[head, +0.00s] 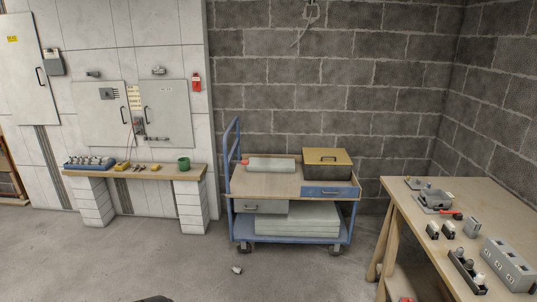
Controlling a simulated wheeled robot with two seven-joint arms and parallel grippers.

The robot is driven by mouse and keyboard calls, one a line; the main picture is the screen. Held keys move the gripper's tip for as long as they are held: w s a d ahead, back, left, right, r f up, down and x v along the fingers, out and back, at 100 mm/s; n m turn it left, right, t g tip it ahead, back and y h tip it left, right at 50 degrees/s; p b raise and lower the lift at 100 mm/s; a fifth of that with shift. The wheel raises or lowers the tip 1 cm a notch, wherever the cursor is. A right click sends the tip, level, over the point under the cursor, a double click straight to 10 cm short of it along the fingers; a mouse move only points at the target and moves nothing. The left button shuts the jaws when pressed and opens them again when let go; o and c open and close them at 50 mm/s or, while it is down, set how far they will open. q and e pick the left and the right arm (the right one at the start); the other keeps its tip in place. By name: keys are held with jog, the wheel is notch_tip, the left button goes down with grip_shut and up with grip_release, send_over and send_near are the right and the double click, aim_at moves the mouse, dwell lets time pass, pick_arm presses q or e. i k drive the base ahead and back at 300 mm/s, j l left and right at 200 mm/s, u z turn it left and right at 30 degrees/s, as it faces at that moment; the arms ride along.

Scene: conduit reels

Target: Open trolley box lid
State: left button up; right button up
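A blue trolley (262,189) with a wooden top stands against the grey block wall, a little right of the middle of the head view. On the right of its top sits a dark box with a tan lid (328,156). The lid looks shut. Neither of my grippers shows clearly. Only a dark shape, too cut off to identify, shows at the bottom edge.
A grey item (271,164) lies on the trolley top. A workbench (415,218) with several parts stands at right, a shelf (135,173) with tools at left. A small object (237,269) lies on otherwise clear floor.

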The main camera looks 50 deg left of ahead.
aim_at(312, 156)
jog(key=u, duration=1.35)
jog(key=i+j+z, duration=0.1)
jog(key=i, duration=0.55)
jog(key=i+j, duration=0.1)
jog(key=i, duration=0.6)
jog(key=i+j+z, duration=0.15)
jog(key=i, duration=0.5)
